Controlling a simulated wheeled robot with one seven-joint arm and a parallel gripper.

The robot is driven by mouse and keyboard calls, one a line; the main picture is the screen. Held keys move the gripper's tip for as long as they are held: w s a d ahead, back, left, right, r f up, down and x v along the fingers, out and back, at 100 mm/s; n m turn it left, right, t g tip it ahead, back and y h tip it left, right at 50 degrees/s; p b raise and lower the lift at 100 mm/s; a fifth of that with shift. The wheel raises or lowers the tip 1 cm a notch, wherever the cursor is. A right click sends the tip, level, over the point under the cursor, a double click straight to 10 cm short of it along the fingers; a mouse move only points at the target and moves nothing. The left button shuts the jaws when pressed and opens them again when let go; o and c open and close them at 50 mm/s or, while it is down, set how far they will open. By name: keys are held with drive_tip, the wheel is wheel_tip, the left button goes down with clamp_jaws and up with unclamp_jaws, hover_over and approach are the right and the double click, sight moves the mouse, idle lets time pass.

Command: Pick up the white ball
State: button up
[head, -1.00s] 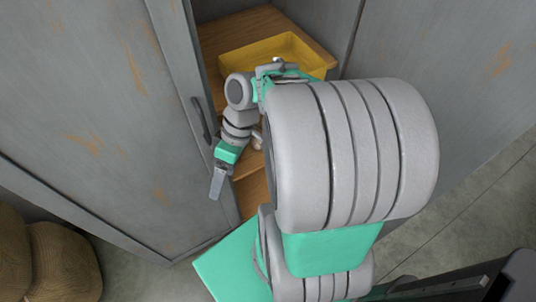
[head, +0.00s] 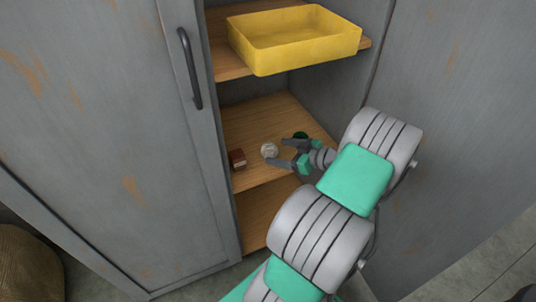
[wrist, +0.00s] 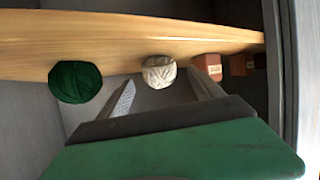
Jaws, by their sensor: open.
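The white ball (head: 269,151) rests on the middle wooden shelf (head: 262,119) of the cabinet. In the wrist view the white ball (wrist: 159,71) sits just beyond and between the two fingertips. My gripper (head: 277,153) is open and empty, its fingers pointing at the ball from the right. The fingers also show in the wrist view (wrist: 166,84). I cannot tell whether either finger touches the ball.
A dark green ball (wrist: 75,82) lies beside my gripper. A reddish-brown block (head: 237,159) stands left of the white ball, near the cabinet door (head: 105,120). A yellow tray (head: 300,60) sits on the shelf above. Cabinet walls flank the opening.

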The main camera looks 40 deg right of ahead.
sight(276, 150)
drive_tip(key=x, duration=0.4)
drive_tip(key=shift+b, duration=0.35)
drive_tip(key=shift+c, duration=0.6)
drive_tip(key=c, duration=1.3)
drive_tip(key=shift+d+r, duration=0.1)
